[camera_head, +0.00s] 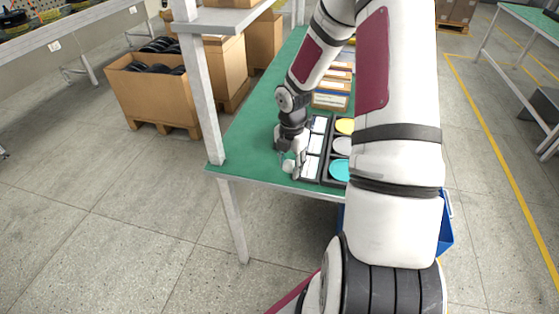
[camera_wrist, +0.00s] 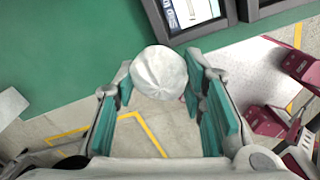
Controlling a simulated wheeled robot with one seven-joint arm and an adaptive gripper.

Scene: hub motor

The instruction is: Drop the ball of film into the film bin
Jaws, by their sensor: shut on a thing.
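The ball of film is a pale, crumpled white ball (camera_wrist: 160,72), between the teal-padded fingers of my gripper (camera_wrist: 161,88) in the wrist view. In the head view the ball (camera_head: 288,166) shows small and pale at my gripper (camera_head: 291,158), by the near left corner of the green table. My gripper is shut on the ball. A blue bin (camera_head: 447,228) stands low beyond the near table edge, mostly hidden behind my arm; I cannot tell for sure that it is the film bin.
A black tray (camera_head: 322,172) with white cards and coloured discs lies right of my gripper on the green table (camera_head: 245,150). A grey table post (camera_head: 203,95) rises at left. A cardboard box (camera_head: 150,97) stands beyond it. The floor at left is clear.

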